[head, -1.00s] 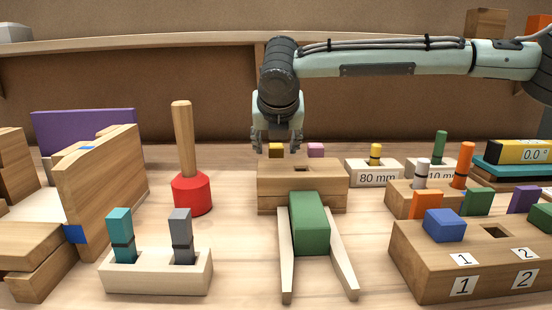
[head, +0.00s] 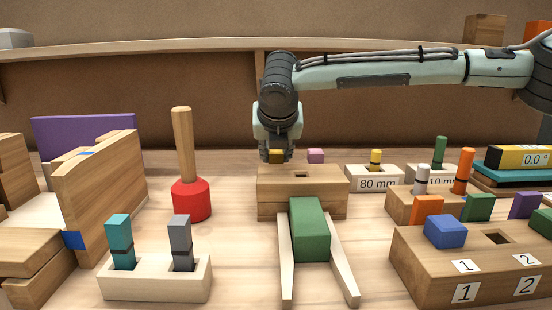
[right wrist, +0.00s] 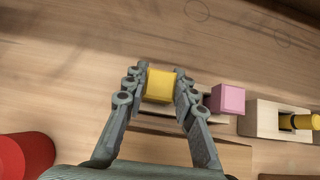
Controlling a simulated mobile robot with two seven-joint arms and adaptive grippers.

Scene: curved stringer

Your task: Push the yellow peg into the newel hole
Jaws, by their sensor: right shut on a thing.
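A square yellow peg (head: 277,157) stands behind the wooden block with a square hole (head: 275,178). My right gripper (head: 276,154) points down and is shut on this yellow peg. In the right wrist view the yellow peg (right wrist: 159,86) sits between the two fingers (right wrist: 160,92), its top face showing and its lower part hidden. The hole in the wooden block's top (head: 302,175) looks empty and lies just in front and to the right of the gripper. My left gripper is not in view.
A pink peg (head: 316,155) stands close right of the gripper. A yellow cylinder (head: 375,157) stands in the 80 mm holder (head: 374,180). A red-headed mallet (head: 191,198) stands to the left. A green block (head: 309,229) lies in front between two pale strips.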

